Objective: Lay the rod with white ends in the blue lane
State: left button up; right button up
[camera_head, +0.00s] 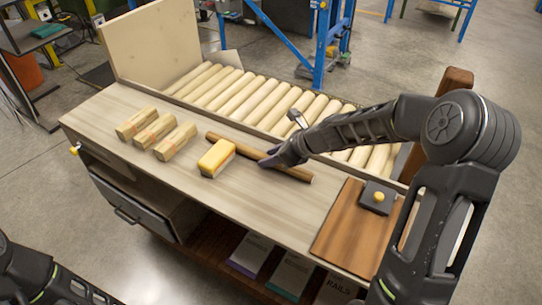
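A long brown rod (235,146) lies slantwise on the pale workbench top (245,195). Both its ends look brown; I cannot see white on them. My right gripper (271,160) is at the rod, just right of its middle, and hides part of it. The fingers are dark and small, so I cannot tell whether they are closed on the rod. My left arm shows only at the bottom left corner, and its gripper is not in view. I cannot make out a blue lane.
A yellow block (216,157) stands close left of the rod. Several pale wooden pieces (163,131) lie further left. Pale rollers (245,98) run behind the bench top. A brown board (350,232) and a dark box with a yellow knob (379,197) are at right.

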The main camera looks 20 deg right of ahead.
jog(key=v, duration=1.2)
jog(key=shift+s, duration=0.1)
